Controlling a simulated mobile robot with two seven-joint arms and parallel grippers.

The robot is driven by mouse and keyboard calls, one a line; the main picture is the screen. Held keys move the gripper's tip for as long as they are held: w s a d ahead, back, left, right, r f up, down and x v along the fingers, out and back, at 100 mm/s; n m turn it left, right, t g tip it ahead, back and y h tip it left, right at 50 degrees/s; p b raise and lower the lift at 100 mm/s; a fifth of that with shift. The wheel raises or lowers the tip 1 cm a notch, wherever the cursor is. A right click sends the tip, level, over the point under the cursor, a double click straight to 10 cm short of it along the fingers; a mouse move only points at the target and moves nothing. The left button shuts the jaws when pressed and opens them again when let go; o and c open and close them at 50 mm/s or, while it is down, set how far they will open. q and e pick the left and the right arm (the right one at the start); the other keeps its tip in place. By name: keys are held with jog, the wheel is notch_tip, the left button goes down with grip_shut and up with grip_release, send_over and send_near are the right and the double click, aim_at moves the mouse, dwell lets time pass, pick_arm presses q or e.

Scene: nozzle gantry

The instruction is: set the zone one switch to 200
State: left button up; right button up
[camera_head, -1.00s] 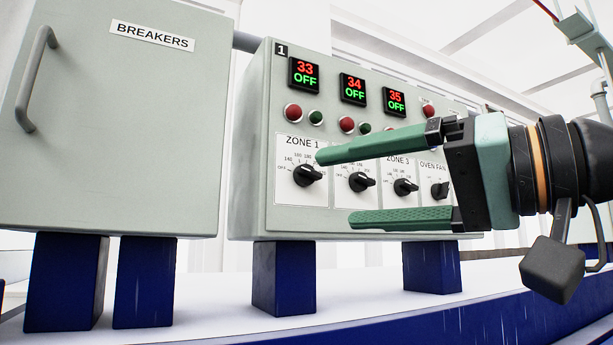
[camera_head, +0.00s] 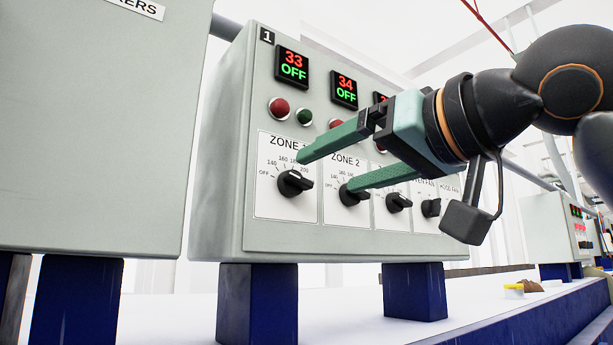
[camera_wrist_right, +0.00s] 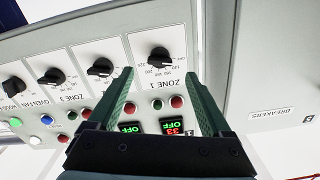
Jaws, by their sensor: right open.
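The zone one switch (camera_head: 294,183) is a black knob on the white ZONE 1 plate, with a printed scale above and around it running from OFF through 140 to 200. I cannot tell its exact setting. It also shows upside down in the right wrist view (camera_wrist_right: 159,58). My right gripper (camera_head: 324,172) is open and empty, with long green fingers. In the head view one fingertip overlaps the ZONE 1 label and the other is near the ZONE 2 knob (camera_head: 352,194). In the right wrist view the fingertips (camera_wrist_right: 158,75) flank the zone one switch, apparently short of it.
The display above ZONE 1 (camera_head: 292,66) reads 33 OFF. Red (camera_head: 279,108) and green (camera_head: 304,117) buttons sit above the plate. More knobs (camera_head: 398,202) lie to the right. The breakers cabinet (camera_head: 90,130) stands at the left, with a gap between the cabinets.

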aim_at(302, 182)
jog(key=x, duration=0.6)
jog(key=shift+w+a+p, duration=0.2)
jog(key=shift+w+p, duration=0.05)
jog(key=shift+p, duration=0.15)
grip_shut()
